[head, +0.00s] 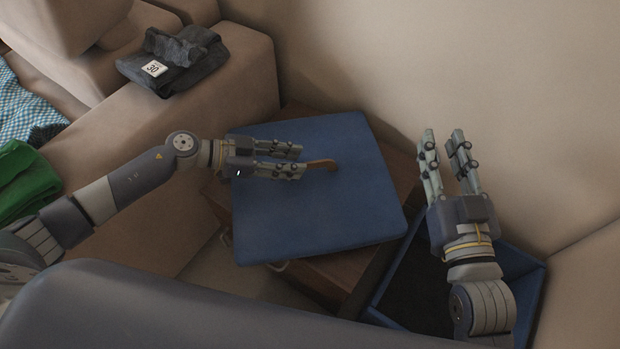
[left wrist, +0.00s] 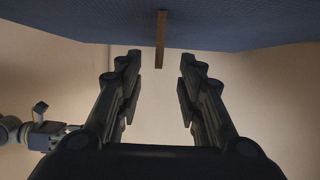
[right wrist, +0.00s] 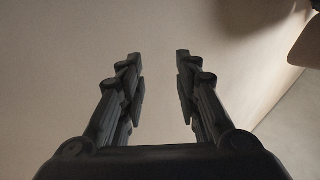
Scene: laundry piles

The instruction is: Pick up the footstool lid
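The footstool lid (head: 330,215) is a flat blue square lying on a brown wooden piece of furniture. A brown strap (head: 322,164) sticks up from its upper surface. My left gripper (head: 300,161) is open over the lid, with its fingertips just short of the strap. In the left wrist view the strap (left wrist: 161,38) stands beyond and between the two open fingers, beside the blue lid surface (left wrist: 230,32). My right gripper (head: 445,138) is open and empty at the right, beside the wall. The right wrist view shows only its fingers and plain wall between them.
An open blue footstool box (head: 528,262) with a dark inside is on the floor at lower right, partly hidden by my right arm. The brown furniture (head: 325,272) has drawer handles. Folded dark clothing (head: 178,60) lies on the sofa arm; green cloth (head: 25,180) is at far left.

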